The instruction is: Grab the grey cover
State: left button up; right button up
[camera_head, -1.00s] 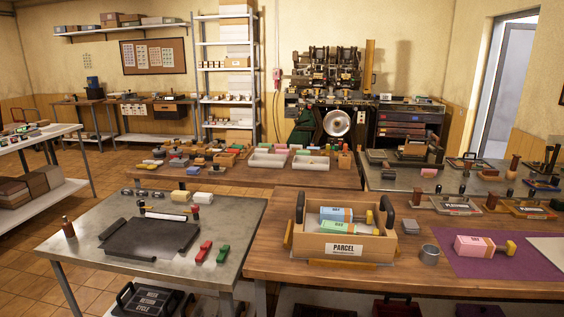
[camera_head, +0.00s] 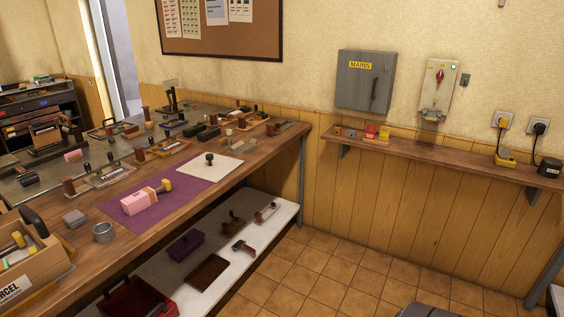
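A grey metal box front marked MAINS (camera_head: 362,88) is on the wall, right of the middle of the view. It looks closed, with a small dark handle at its right side. It is the clearest grey cover in sight; I cannot tell for sure that it is the one named. Neither of my grippers is in view.
A switch box (camera_head: 438,90) hangs right of MAINS. A cluttered workbench (camera_head: 250,147) stands left. The tiled floor (camera_head: 330,270) is mostly clear.

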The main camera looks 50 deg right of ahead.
aim_at(212, 167)
jog(key=z, duration=1.1)
jog(key=i+l+u, duration=0.1)
jog(key=i+l, duration=0.35)
